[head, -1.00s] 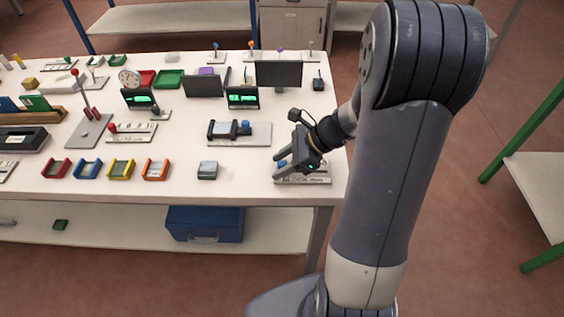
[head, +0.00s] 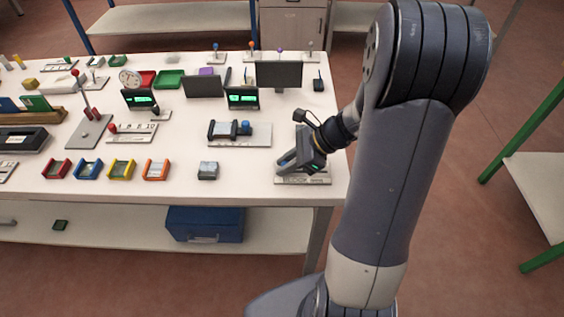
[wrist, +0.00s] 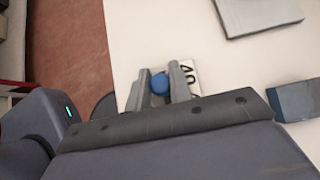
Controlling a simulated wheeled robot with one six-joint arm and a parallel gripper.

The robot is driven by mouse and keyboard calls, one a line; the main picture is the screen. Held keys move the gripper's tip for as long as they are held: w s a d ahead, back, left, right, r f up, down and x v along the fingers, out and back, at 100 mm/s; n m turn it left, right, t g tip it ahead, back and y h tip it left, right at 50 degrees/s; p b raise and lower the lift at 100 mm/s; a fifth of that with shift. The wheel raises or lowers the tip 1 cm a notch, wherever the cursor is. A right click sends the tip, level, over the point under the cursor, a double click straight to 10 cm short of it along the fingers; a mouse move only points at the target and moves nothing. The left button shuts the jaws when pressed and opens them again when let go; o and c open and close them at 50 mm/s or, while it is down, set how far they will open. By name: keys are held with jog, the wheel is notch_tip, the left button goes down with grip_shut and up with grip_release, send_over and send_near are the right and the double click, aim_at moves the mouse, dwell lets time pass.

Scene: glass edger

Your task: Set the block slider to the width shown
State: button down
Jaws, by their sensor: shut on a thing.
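The block slider (head: 303,181) is a flat plate with printed lettering near the front right corner of the table. In the head view its knob is hidden behind my gripper (head: 287,163). In the wrist view the round blue knob (wrist: 160,84) sits between the two fingers of my gripper (wrist: 160,88), which is shut on it. A white scale strip (wrist: 189,74) with the number 40 shows just right of the fingers. Two small displays with green digits, one at the left (head: 140,98) and one at the right (head: 243,97), stand farther back; their digits are too small to read.
A grey block (head: 207,171) lies left of the slider. A grey plate with a blue-knobbed fixture (head: 256,134) lies behind it. Coloured trays, such as the orange one (head: 156,170), line the front left. The table's right edge is close to my gripper.

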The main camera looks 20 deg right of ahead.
jog(key=d, duration=0.2)
jog(key=s+d, duration=0.1)
jog(key=d, duration=0.1)
jog(key=s+d+p, duration=0.1)
jog(key=d, duration=0.1)
jog(key=shift+a, duration=0.1)
jog(key=c, duration=1.3)
grip_release()
jog(key=shift+o, duration=0.2)
jog(key=v, duration=1.1)
jog(key=shift+w+a+f, duration=0.1)
jog(key=shift+a, duration=0.05)
